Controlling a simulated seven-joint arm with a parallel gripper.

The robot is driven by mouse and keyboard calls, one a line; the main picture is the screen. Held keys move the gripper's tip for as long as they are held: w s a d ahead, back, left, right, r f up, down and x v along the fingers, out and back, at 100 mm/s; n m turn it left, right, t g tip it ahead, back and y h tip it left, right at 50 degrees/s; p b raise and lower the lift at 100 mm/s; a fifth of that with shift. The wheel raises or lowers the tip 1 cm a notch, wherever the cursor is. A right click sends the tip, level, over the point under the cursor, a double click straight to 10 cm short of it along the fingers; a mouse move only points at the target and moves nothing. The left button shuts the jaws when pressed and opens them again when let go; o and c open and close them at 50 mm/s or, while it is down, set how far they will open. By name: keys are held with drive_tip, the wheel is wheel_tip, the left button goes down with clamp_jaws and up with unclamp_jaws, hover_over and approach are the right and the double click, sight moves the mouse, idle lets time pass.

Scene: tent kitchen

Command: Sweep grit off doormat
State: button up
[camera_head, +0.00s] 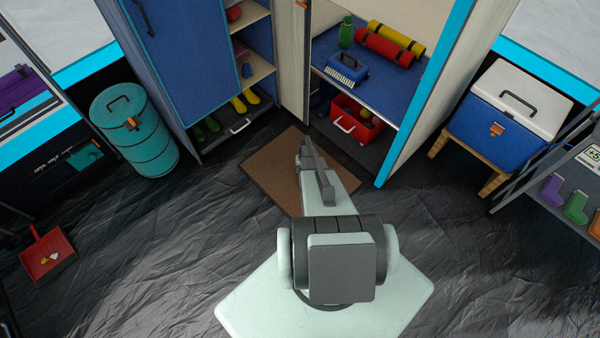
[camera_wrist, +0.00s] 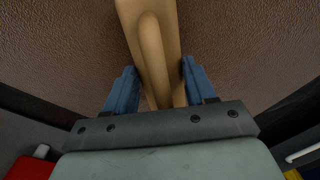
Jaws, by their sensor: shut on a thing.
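The brown doormat (camera_head: 268,172) lies on the floor in front of the open cupboard, partly hidden by my arm in the head view. It fills most of the wrist view (camera_wrist: 250,50). My gripper (camera_wrist: 157,72) is over the mat, its blue fingers shut on a tan handle (camera_wrist: 148,35), likely a brush's. The handle runs out of the top of the wrist view, so its far end is hidden. A red dustpan (camera_head: 38,263) lies on the floor at far left with a few small pale and yellow bits in it. I cannot make out grit on the mat.
Open cupboards stand behind the mat, with a scrub brush (camera_head: 347,69) on a shelf and a red crate (camera_head: 368,139) below. A teal drum (camera_head: 135,137) stands left; a blue cooler (camera_head: 480,130) sits on a wooden stand right. Floor between dustpan and mat is clear.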

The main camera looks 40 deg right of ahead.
drive_tip(key=shift+s+d, duration=0.25)
drive_tip(key=shift+s, duration=0.8)
drive_tip(key=shift+a, duration=5.25)
wheel_tip(320, 180, up, 8)
drive_tip(key=shift+r, duration=0.1)
